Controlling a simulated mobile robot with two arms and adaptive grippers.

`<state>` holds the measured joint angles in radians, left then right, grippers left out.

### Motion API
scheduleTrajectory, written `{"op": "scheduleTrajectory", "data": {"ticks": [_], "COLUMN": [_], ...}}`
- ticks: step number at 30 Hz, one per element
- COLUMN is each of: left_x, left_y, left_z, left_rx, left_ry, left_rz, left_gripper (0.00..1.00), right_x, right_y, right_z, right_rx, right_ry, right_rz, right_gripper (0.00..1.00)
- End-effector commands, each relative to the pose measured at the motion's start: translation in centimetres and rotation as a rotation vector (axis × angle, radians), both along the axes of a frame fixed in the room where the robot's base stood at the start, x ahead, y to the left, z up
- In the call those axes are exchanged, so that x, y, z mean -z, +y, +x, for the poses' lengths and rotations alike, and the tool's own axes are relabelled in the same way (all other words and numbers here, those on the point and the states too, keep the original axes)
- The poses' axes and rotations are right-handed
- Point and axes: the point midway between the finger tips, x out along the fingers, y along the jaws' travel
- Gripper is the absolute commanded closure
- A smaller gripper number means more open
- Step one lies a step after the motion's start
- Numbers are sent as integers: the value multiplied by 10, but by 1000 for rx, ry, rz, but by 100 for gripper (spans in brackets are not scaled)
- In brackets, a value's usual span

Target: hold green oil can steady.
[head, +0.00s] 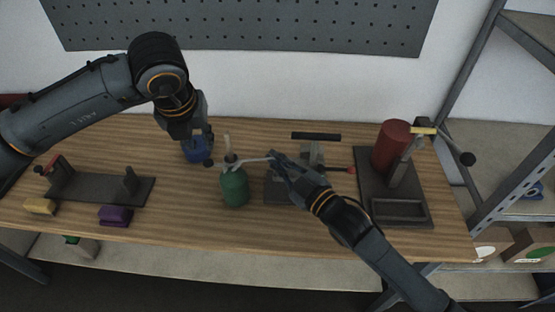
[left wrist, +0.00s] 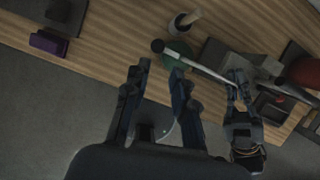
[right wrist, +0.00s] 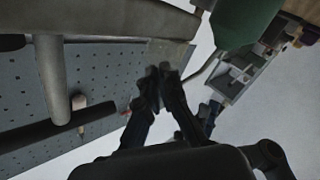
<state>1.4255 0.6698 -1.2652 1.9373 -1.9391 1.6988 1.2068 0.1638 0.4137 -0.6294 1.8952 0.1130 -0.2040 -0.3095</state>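The green oil can (head: 234,190) stands upright at the table's middle, with a thin grey bar (head: 255,160) at its top and a black knob (head: 207,163) on the left. The can also shows beyond my left fingertips in the left wrist view (left wrist: 176,57). My left gripper (left wrist: 157,70) is open, with nothing seen between its fingers; it is left of and behind the can in the head view. My right gripper (head: 274,157) is at the bar's right end; its fingertips are close together (right wrist: 160,72), and whether they grip the bar is unclear.
A blue thing (head: 197,150) is partly hidden below my left gripper. A dark fixture (head: 100,188), yellow block (head: 40,206) and purple block (head: 115,215) lie left. A red cylinder (head: 391,145) on a dark stand is right. A wooden handle (head: 227,144) rises behind the can.

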Motion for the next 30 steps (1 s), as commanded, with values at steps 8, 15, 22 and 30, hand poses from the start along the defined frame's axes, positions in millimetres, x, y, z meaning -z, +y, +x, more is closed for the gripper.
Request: {"op": "scheduleTrajectory", "data": {"ticks": [8, 15, 22, 30], "left_x": [0, 0, 0, 0], "left_y": [0, 0, 0, 0], "left_z": [0, 0, 0, 0], "left_rx": [0, 0, 0, 0], "left_ry": [0, 0, 0, 0], "left_rz": [0, 0, 0, 0], "left_gripper": [100, 100, 100, 100], "right_x": [-1, -1, -1, -1], "right_y": [0, 0, 0, 0], "right_z": [0, 0, 0, 0], "right_rx": [0, 0, 0, -1], "right_ry": [-1, -1, -1, -2], "right_rz": [2, 2, 2, 3], "right_gripper": [100, 100, 100, 100]}}
